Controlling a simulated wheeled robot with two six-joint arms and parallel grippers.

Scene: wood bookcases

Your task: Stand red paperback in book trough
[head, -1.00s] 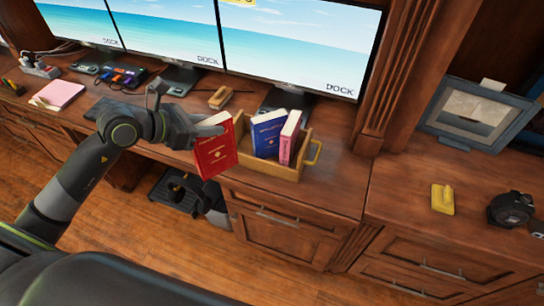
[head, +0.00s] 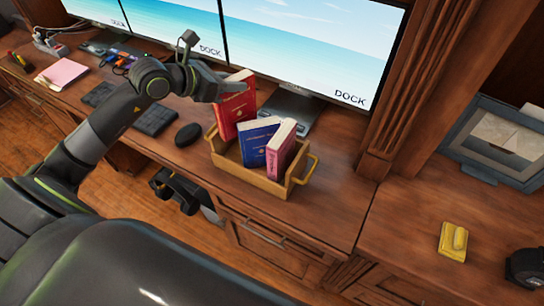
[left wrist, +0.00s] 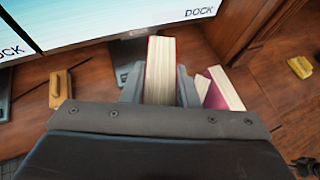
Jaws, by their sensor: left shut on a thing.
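My left gripper (head: 222,88) is shut on the red paperback (head: 235,110) near its top. The book is close to upright, at the left end of the yellow book trough (head: 248,180). Its lower end is at the trough opening, partly behind the blue book (head: 257,138); I cannot tell if it touches the trough floor. A pink book (head: 281,150) leans beside the blue one at the right. In the left wrist view, the red paperback (left wrist: 161,68) shows its page edges between my fingers, with the pink book (left wrist: 222,90) to its right. My right gripper is not in view.
Monitors (head: 300,45) stand close behind the trough. A black mouse (head: 188,134) and a keyboard (head: 156,120) lie to its left. A yellow object (head: 453,241) and a picture frame (head: 492,145) are on the right desk. The desk right of the trough is clear.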

